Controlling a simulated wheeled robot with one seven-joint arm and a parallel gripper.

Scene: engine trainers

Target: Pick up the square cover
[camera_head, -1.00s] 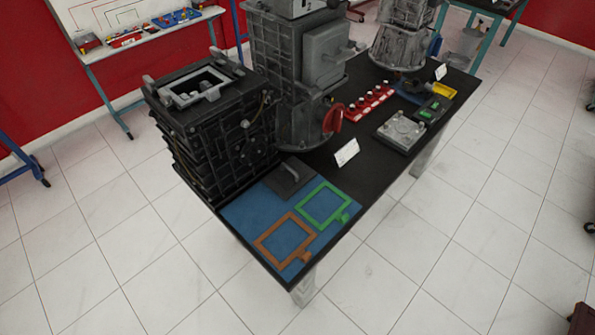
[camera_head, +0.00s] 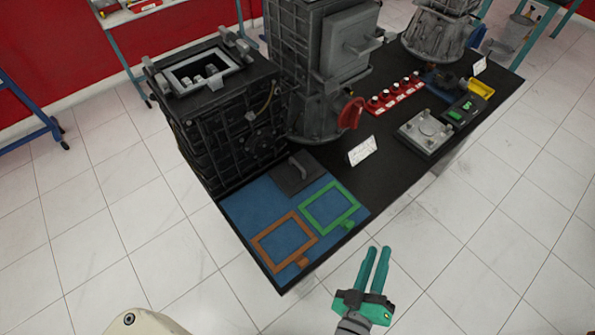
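A dark grey square cover (camera_head: 312,181) with a raised bar handle (camera_head: 301,166) lies flat at the back of the blue mat (camera_head: 245,203), at the near left end of the black table. My gripper (camera_head: 378,250) has teal fingers and is over the floor in front of the table, to the right of and nearer than the cover. Its two fingers are apart with a narrow gap and nothing between them. It does not touch the cover.
Green (camera_head: 318,192) and orange (camera_head: 273,229) frames lie on the mat. A tall dark engine block (camera_head: 230,125) stands just left of the cover, and a grey machine (camera_head: 320,75) behind. A white label card (camera_head: 362,151) and a grey square plate (camera_head: 424,133) are to the right.

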